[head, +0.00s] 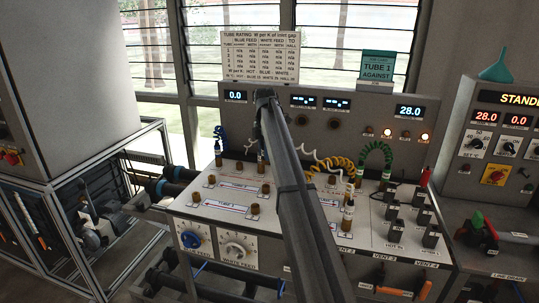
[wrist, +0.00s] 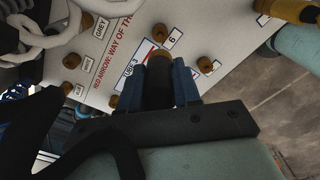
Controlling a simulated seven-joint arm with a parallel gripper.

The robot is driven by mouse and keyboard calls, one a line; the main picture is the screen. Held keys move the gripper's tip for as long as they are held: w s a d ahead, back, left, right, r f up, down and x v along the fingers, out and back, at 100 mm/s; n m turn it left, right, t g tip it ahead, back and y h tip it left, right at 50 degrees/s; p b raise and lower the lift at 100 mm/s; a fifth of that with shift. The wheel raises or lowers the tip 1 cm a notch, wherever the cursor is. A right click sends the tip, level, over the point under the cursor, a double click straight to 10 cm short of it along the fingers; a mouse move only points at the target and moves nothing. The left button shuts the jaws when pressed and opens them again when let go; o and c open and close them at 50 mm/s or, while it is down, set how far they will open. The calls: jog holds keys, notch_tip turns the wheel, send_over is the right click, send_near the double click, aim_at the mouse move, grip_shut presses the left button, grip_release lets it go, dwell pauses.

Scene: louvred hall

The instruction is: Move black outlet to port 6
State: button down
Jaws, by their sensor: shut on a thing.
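My gripper (wrist: 158,85) has its two blue fingers shut on a black cylindrical piece, which I take to be the black outlet (wrist: 158,92).
Several brass ports stand nearby, one at the right (wrist: 208,65). A thick white hose (wrist: 40,40) lies left in the wrist view. The head view shows a blue coil (head: 219,133), a yellow coil (head: 338,166), a green coil (head: 375,150) and black blocks (head: 431,236) at the right.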

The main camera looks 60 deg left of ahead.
jog(key=shift+f, duration=3.65)
jog(key=shift+f, duration=0.15)
jog(key=shift+f, duration=0.35)
jog(key=shift+f, duration=0.35)
jog(key=shift+f, duration=0.5)
jog(key=c, duration=0.7)
grip_release()
jog(key=shift+r, duration=0.1)
